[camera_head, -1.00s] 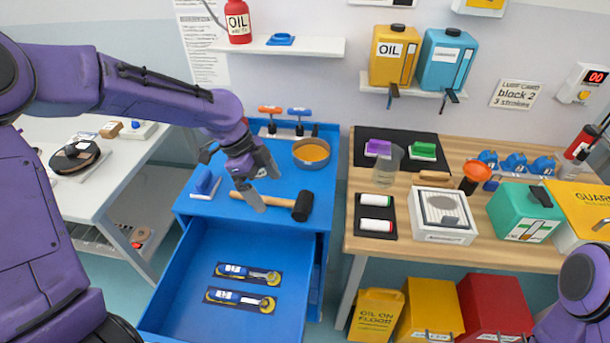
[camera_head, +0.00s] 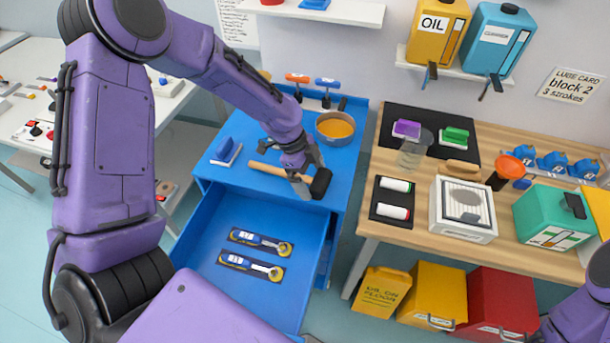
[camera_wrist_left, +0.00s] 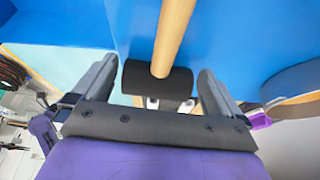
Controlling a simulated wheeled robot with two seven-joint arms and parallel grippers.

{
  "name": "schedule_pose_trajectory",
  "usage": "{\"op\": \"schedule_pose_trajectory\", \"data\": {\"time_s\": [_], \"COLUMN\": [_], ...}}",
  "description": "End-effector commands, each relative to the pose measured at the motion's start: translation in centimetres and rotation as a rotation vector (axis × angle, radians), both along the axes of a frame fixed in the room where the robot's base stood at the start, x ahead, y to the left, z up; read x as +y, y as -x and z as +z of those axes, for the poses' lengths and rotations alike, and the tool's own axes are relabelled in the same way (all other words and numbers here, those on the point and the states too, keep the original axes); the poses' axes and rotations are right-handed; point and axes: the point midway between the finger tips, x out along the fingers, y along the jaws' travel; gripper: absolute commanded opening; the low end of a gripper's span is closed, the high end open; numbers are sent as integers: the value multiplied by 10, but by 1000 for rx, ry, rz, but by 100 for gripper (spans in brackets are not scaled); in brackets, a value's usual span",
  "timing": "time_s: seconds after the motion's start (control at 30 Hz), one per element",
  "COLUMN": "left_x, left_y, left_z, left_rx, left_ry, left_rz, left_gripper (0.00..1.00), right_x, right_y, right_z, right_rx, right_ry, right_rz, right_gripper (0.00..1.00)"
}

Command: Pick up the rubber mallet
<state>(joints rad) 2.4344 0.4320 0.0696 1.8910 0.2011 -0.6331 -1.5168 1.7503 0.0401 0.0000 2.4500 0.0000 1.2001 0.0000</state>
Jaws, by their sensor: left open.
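The rubber mallet lies on top of the blue cabinet, with a black head (camera_head: 320,183) and a wooden handle (camera_head: 266,169) pointing left. My left gripper (camera_head: 304,183) is over the mallet near its head and hides part of the handle. In the left wrist view the black head (camera_wrist_left: 140,78) and the wooden handle (camera_wrist_left: 174,38) show between the two open fingers of my left gripper (camera_wrist_left: 155,88). The fingers stand apart on either side of the head, and no contact shows. The fingers of my right gripper are out of view; only part of that arm shows at the lower right.
The open blue drawer (camera_head: 215,285) below holds two blue-handled tools (camera_head: 262,241). An orange-filled bowl (camera_head: 335,128) stands behind the mallet, and a blue block (camera_head: 225,150) is at its left. The wooden workbench (camera_head: 375,228) with several items is to the right.

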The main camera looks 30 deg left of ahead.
Motion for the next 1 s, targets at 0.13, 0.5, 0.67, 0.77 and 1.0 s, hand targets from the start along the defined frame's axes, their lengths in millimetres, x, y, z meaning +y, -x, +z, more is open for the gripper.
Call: {"op": "schedule_pose_trajectory", "data": {"time_s": [0.13, 0.5, 0.67, 0.77, 1.0], "left_x": [0, 0, 0, -1, -11], "left_y": [-1, -1, -1, -2, 24], "left_z": [-1, 0, 3, 11, 63], "left_rx": [-1, -2, -3, -5, -10], "left_ry": [0, 1, 0, 1, 1], "left_rz": [0, 0, 0, 1, -2], "left_gripper": [100, 42, 42, 42, 42], "right_x": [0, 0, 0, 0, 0], "right_y": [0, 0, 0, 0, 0], "right_z": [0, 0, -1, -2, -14], "right_rx": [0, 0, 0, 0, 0], "right_ry": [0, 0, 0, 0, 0], "right_rz": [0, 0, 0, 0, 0], "right_gripper": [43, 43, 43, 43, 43]}}
